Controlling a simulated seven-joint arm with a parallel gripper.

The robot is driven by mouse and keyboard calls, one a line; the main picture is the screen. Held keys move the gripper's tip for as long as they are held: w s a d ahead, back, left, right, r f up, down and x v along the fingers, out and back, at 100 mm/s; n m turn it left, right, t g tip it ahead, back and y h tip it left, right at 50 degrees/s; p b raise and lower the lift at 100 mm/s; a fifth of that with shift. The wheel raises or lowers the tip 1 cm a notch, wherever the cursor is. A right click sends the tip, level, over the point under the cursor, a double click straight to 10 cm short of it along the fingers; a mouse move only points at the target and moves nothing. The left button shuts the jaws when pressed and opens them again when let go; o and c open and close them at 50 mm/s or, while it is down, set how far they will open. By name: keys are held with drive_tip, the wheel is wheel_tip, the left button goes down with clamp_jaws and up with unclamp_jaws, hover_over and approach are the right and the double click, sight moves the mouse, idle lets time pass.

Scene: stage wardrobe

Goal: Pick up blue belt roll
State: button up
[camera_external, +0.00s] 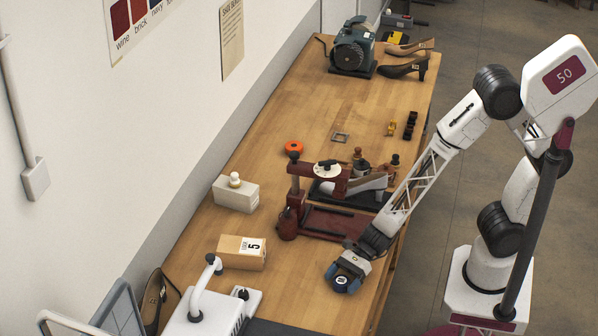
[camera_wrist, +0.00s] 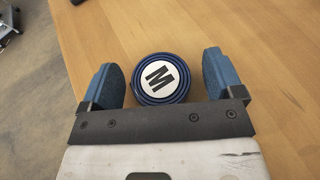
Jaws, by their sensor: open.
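The blue belt roll (camera_wrist: 160,79) lies on the wooden workbench in the wrist view, a round blue coil with a white centre marked with a black M. My gripper (camera_wrist: 160,84) is open, with one blue-padded finger on each side of the roll. A gap shows between the roll and each finger. The roll's near edge is partly hidden by the gripper's dark crossbar. In the external view my gripper (camera_external: 343,279) is low over the near part of the bench, and a bit of the blue roll (camera_external: 341,281) shows at its fingers.
A white machine (camera_external: 205,310) is at the near left. An orange roll (camera_external: 294,148) lies farther back. The bench's right edge is close.

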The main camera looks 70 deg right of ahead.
sight(341, 280)
drive_tip(key=shift+c, duration=0.5)
drive_tip(key=c, duration=1)
drive_tip(key=shift+o, duration=0.2)
drive_tip(key=shift+r, duration=0.75)
wheel_tip(341, 280, up, 2)
drive_tip(key=shift+r, duration=0.2)
drive_tip(key=s+d+r, duration=0.1)
drive_tip(key=s+d, duration=0.8)
drive_tip(key=s, duration=0.4)
drive_tip(key=shift+s, duration=0.1)
